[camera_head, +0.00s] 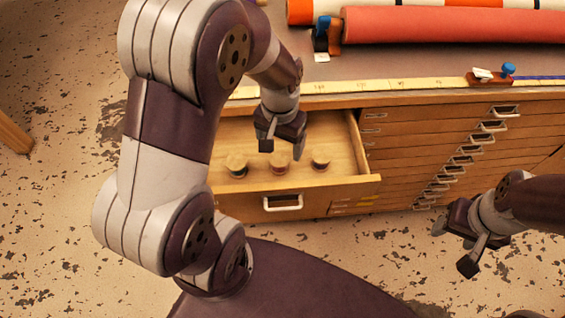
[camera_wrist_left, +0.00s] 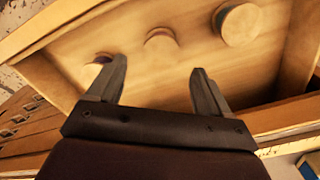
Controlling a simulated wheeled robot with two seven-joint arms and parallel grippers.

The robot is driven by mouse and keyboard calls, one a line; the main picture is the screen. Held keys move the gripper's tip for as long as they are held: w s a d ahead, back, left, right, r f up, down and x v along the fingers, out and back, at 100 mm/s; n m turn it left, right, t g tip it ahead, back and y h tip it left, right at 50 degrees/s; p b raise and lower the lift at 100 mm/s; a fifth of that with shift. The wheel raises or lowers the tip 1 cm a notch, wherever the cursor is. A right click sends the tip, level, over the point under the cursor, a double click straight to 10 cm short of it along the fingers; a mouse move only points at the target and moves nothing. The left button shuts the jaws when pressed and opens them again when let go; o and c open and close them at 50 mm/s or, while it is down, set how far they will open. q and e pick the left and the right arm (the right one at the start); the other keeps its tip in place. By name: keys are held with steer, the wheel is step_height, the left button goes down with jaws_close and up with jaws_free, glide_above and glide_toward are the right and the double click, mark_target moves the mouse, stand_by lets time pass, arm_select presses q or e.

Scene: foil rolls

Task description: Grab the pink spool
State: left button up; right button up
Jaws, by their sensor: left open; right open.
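Three short spools with pale tan tops stand upright in a row in the open drawer (camera_head: 345,180). The middle spool (camera_head: 279,167) has a reddish-pink side in the head view. The left spool (camera_head: 236,165) looks dark greenish and the right spool (camera_head: 320,163) dark brownish. My left gripper (camera_head: 282,148) is open and empty, pointing down above the drawer, close above and behind the middle spool. In the left wrist view, the middle spool (camera_wrist_left: 160,39) shows beyond the gap between the open fingers (camera_wrist_left: 158,68). My right gripper (camera_head: 453,248) is open and empty, right of the drawer.
The drawer's front with its handle (camera_head: 283,202) and its side walls surround the spools. Closed drawers (camera_head: 450,150) fill the cabinet to the right. The top carries a red roll (camera_head: 450,26), a yellow ruler strip (camera_head: 400,87) and a blue-knobbed tool (camera_head: 508,70).

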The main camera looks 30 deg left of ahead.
mark_target(280, 157)
arm_select(q)
steer(key=f, duration=0.5)
steer(key=shift+s+f+b, duration=0.15)
steer(key=shift+s+b, duration=0.15)
steer(key=shift+w+f, duration=0.1)
steer(key=shift+f, duration=0.15)
steer(key=c, duration=1.1)
steer(key=shift+r, duration=0.1)
